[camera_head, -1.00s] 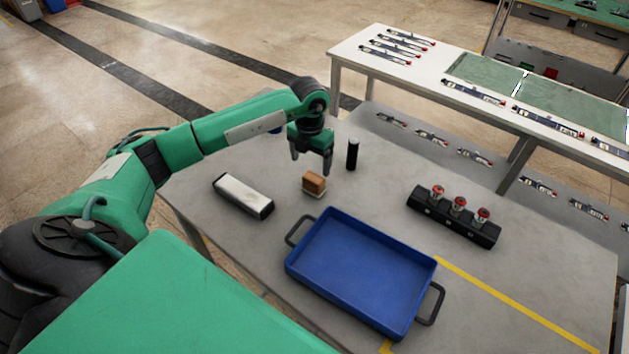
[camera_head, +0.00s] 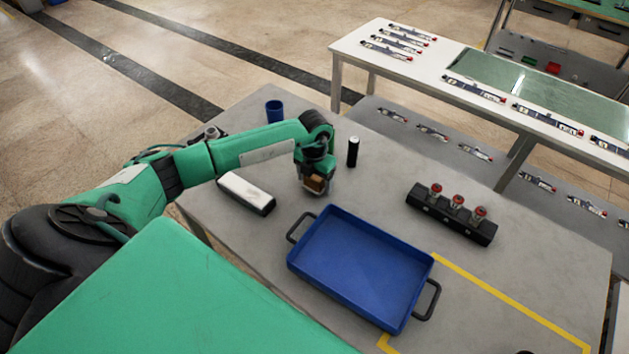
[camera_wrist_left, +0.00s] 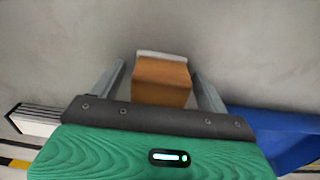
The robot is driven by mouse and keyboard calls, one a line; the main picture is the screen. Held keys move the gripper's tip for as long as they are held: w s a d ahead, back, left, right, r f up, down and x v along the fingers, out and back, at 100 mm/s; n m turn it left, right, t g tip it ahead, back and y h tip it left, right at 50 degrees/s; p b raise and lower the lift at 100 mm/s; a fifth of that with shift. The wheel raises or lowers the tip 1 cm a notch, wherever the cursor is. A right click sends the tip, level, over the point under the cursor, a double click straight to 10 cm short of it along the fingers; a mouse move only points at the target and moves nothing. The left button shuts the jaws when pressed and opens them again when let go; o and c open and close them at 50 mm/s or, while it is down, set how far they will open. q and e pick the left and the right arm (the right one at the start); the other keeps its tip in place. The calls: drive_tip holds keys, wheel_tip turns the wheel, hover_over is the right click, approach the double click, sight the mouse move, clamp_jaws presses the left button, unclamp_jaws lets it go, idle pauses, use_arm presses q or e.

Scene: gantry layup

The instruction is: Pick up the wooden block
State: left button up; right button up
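The wooden block (camera_head: 315,184) is a small brown block on the grey table, behind the blue tray. In the left wrist view the wooden block (camera_wrist_left: 161,81) shows a pale strip along its far edge. My left gripper (camera_head: 316,186) is down at the block. In the left wrist view the left gripper (camera_wrist_left: 160,88) has one finger on each side of the block, with a visible gap on both sides. It is open and not clamped on it. My right gripper is not in view.
A blue tray (camera_head: 297,262) with dark handles stands in front of the block. A white-topped bar (camera_head: 246,192) lies left, a black cylinder (camera_head: 353,152) stands behind right, and a blue cup (camera_head: 274,111) stands farther back. A black holder with red-topped knobs (camera_head: 450,214) is at right.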

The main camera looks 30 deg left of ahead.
use_arm(q)
drive_tip(key=c, duration=0.9)
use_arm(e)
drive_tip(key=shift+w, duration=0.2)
use_arm(q)
drive_tip(key=shift+r, duration=0.1)
